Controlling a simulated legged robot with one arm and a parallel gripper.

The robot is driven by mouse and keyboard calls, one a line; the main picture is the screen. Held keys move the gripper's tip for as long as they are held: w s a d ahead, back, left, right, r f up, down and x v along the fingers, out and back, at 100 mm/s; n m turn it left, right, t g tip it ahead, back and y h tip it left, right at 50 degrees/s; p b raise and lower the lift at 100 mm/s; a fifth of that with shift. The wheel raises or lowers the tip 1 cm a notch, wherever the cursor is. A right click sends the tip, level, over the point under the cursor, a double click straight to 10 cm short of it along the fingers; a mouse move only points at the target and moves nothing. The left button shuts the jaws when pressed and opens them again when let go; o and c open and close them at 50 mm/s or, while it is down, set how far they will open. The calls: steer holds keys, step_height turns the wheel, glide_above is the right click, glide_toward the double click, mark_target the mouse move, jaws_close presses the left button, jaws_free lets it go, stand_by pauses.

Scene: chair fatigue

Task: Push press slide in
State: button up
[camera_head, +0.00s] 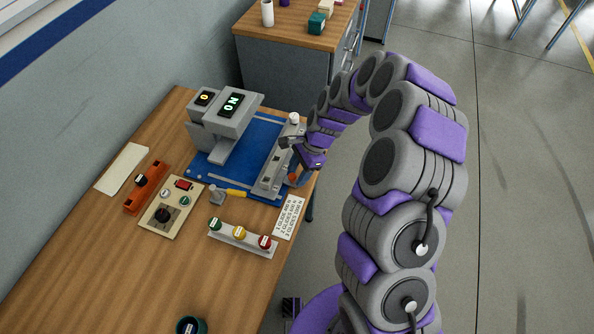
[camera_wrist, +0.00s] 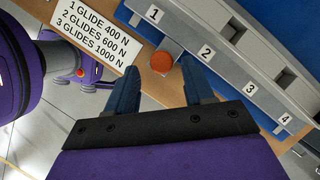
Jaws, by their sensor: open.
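A long grey slotted bar (camera_head: 272,170) lies along the base's right side; in the wrist view the bar (camera_wrist: 232,62) carries numbers 1 to 4. An orange round knob (camera_head: 293,177) sits beside the bar's near end. My gripper (camera_head: 302,176) is open at that knob. In the wrist view my gripper (camera_wrist: 158,66) has its two fingers on either side of the orange knob (camera_wrist: 162,62), with visible gaps. Contact in depth cannot be told.
Another bench (camera_head: 290,27) stands behind.

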steer(key=shift+a, duration=0.15)
steer(key=shift+c, duration=1.3)
steer(key=shift+a+f, duration=0.15)
steer(key=shift+a, duration=0.65)
steer(key=c, duration=0.5)
steer(key=shift+c, duration=0.6)
steer(key=shift+d, duration=0.5)
jaws_close()
steer(key=shift+a, duration=0.1)
